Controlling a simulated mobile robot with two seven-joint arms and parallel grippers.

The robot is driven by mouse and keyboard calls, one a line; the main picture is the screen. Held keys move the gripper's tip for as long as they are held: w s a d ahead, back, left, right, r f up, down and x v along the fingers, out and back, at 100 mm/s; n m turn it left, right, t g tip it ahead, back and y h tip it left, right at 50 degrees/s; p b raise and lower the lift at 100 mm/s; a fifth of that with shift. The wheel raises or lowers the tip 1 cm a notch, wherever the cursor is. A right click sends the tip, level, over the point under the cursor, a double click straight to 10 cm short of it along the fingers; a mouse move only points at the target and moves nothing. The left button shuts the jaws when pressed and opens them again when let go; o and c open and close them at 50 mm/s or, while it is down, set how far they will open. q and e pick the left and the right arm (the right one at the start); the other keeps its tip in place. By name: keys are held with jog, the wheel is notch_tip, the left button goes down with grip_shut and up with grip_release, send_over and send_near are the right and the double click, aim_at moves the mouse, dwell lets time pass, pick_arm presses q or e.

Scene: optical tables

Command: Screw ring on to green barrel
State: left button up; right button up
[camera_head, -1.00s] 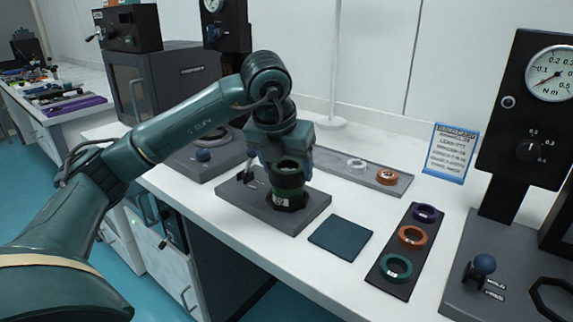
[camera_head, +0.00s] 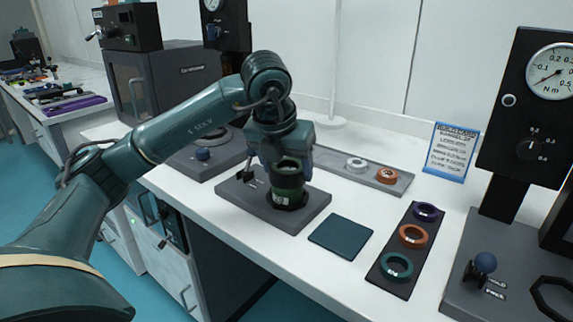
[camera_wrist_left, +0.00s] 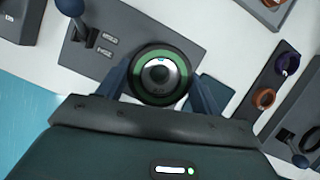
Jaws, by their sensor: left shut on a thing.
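The green barrel (camera_head: 289,184) stands upright in a dark holder on a grey fixture (camera_head: 310,209). A green ring-shaped rim (camera_head: 288,163) shows at its top, with a dark band between it and the body. My left gripper (camera_head: 287,160) points down over the barrel, its fingers on either side of the top end, shut on the ring. In the left wrist view the ring (camera_wrist_left: 137,69) is seen end-on between the fingers, around a shiny lens. I cannot tell how far it is threaded. My right gripper is not in view.
A dark tray (camera_head: 374,266) holds purple, orange and teal rings. A grey tray (camera_head: 335,164) behind holds white and orange rings. A blue mat (camera_head: 341,237) lies in front of the fixture. A lever (camera_wrist_left: 82,28) stands beside the barrel. A torque gauge stand (camera_head: 525,110) is at right.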

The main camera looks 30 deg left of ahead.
pick_arm(q)
jog(key=shift+f+b, duration=0.35)
jog(key=shift+f, duration=0.05)
dwell(0.8)
